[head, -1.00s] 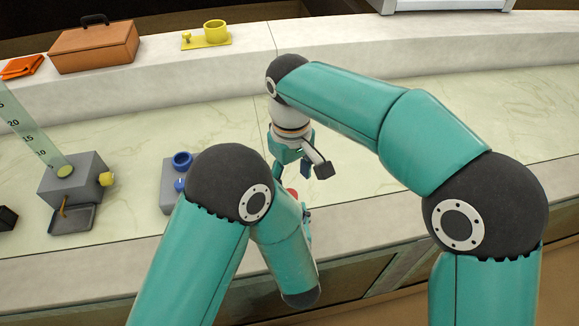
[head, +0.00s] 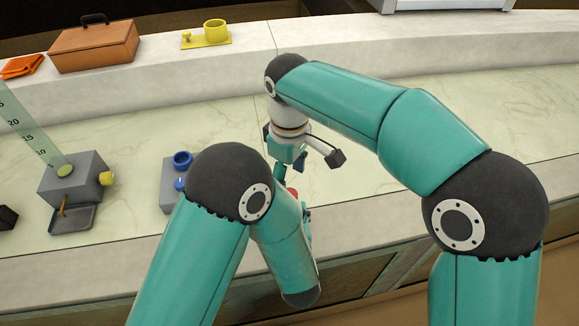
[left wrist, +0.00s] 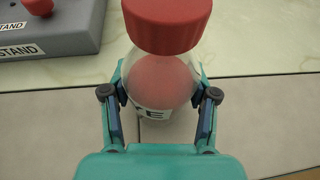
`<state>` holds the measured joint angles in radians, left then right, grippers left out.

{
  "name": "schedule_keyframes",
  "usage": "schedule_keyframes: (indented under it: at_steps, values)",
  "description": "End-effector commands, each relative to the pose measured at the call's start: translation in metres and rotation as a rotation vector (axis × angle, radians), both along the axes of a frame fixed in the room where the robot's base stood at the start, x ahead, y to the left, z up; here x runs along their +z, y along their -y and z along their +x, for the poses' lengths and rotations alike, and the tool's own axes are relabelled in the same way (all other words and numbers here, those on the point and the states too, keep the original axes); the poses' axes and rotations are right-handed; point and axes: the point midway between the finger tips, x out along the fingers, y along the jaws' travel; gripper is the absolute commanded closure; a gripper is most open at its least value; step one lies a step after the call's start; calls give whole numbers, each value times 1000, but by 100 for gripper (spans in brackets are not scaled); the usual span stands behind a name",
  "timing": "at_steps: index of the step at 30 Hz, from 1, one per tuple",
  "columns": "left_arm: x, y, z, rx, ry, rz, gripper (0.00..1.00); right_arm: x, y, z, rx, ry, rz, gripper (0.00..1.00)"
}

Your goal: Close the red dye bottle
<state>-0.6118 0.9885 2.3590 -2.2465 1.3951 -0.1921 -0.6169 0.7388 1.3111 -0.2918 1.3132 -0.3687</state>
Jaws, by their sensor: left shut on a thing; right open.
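The bottle (left wrist: 160,80) is clear with red dye inside and a white label partly in view. My left gripper (left wrist: 160,98) is shut on its body, one finger on each side, in the left wrist view. A red cap (left wrist: 167,24) is at the bottle's top; it hides the neck, so I cannot tell how firmly it sits. In the head view only a bit of red (head: 292,192) shows beside my left arm, which hides most of the bottle. My right gripper (head: 291,170) is open just above that red spot, pointing down.
A grey block with a clear scale (head: 72,180) stands farther left. A brown case (head: 95,47) and a yellow holder (head: 207,37) are on the back ledge. The pale counter to the right is clear.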

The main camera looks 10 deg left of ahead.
Motion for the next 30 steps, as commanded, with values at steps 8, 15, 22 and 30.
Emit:
schedule_keyframes:
  at_steps: [8, 15, 22, 30]
  values:
    - [0, 0, 0, 0, 1, 0, 100, -42, 1, -1, 0, -4, -3, 39]
    - [0, 0, 0, 0, 1, 0, 100, -60, 0, -1, 0, -2, -1, 39]
    - [0, 0, 0, 0, 1, 0, 100, -61, 0, 0, 0, 0, 0, 39]
    - [0, 0, 0, 0, 1, 0, 100, -61, 0, 0, 0, 0, 0, 72]
